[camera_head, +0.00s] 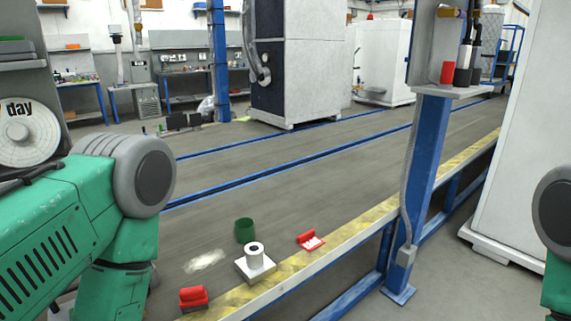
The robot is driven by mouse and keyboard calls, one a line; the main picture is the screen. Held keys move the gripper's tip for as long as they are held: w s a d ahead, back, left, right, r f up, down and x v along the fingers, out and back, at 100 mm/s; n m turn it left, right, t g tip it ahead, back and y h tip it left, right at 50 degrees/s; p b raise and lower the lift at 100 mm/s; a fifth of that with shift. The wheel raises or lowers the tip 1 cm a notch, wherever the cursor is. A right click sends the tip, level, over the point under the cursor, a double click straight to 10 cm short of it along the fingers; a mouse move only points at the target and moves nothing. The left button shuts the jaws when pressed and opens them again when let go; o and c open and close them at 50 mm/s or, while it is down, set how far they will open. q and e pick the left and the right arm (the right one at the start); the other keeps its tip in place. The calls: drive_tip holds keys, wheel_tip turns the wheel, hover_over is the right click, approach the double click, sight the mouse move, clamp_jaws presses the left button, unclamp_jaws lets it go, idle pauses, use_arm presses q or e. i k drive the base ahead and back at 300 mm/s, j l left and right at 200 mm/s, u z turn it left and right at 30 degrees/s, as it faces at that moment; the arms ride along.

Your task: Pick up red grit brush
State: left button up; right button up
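A small red brush (309,239) with a pale, bristle-like lower part lies on the grey bench top, right of centre near the yellow-striped front edge. A second red object (193,297) with a dark red lower part sits nearer to me at the lower left of the bench; I cannot tell exactly what it is. My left arm covers the left of the view, and a piece of my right arm shows at the right edge. Neither gripper is in view.
A green cup (245,230) and a white block with an upright cylinder (255,263) stand between the red objects. Pale grit (205,261) is spilled beside them. A blue post (427,160) rises at the bench's front edge.

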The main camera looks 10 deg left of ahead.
sight(194, 299)
drive_tip(key=u, duration=0.8)
